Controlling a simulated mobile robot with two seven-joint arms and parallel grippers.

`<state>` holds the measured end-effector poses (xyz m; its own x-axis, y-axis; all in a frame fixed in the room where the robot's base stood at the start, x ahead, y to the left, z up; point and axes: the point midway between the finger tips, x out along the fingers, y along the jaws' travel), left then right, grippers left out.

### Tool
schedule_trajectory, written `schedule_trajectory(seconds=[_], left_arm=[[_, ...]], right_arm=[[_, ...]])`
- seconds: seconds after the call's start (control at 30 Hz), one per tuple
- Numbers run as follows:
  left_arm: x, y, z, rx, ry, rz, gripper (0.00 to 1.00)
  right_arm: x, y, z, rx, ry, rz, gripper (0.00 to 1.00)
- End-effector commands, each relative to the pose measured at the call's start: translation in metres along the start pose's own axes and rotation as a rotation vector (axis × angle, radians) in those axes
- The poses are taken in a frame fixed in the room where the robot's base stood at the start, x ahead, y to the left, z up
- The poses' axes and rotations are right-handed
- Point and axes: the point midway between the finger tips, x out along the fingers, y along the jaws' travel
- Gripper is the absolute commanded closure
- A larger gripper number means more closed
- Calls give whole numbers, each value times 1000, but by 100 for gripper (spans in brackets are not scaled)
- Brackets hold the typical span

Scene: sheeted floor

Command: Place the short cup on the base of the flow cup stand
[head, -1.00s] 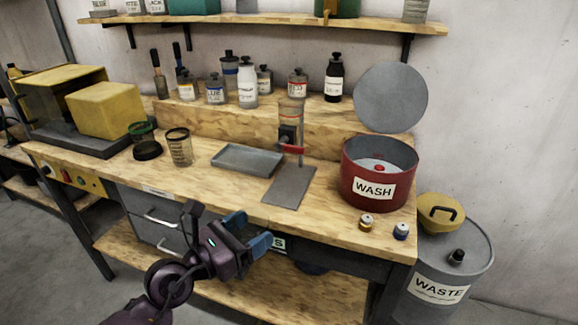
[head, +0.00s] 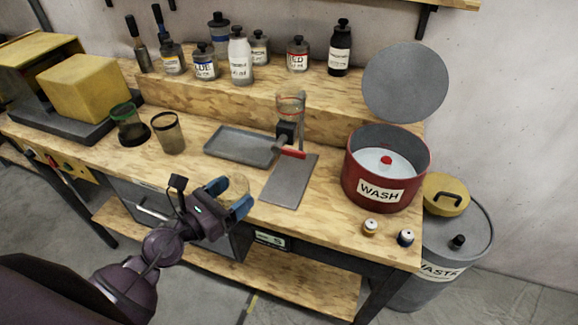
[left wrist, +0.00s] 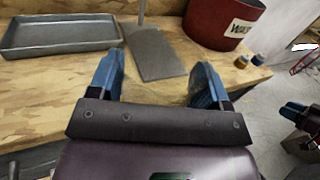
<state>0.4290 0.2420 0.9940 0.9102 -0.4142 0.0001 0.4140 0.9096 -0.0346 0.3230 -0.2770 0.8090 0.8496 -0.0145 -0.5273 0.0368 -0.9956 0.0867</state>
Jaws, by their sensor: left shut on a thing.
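My left gripper (head: 236,194) is in front of the bench edge, shut on a see-through short cup (head: 234,187) that is hard to make out between its blue fingers. In the left wrist view the fingers (left wrist: 160,85) stand apart around it, and the cup is barely visible. The flow cup stand (head: 290,132) is behind and right of the gripper.
A grey tray (head: 212,151) lies left of the stand. The red wash bucket (head: 350,186) stands to its right, with two small capped bottles (head: 370,228) in front. Two clear cups (head: 168,140) stand at the left. Bottles line the rear ledge.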

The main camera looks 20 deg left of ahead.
Motion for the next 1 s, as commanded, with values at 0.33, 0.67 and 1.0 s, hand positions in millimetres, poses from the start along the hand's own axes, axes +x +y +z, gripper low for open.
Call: schedule_trajectory(seconds=[0.33, 0.67, 1.0], left_arm=[[68, 0, 3, -3, -5, 0, 55], [140, 0, 1, -2, -3, 0, 55], [177, 0, -1, -1, -1, 0, 55]], right_arm=[[-9, 3, -13, -1, -1, 2, 60], [-8, 2, -30, -1, 25, 0, 60], [-8, 1, -28, 4, 21, 0, 60]])
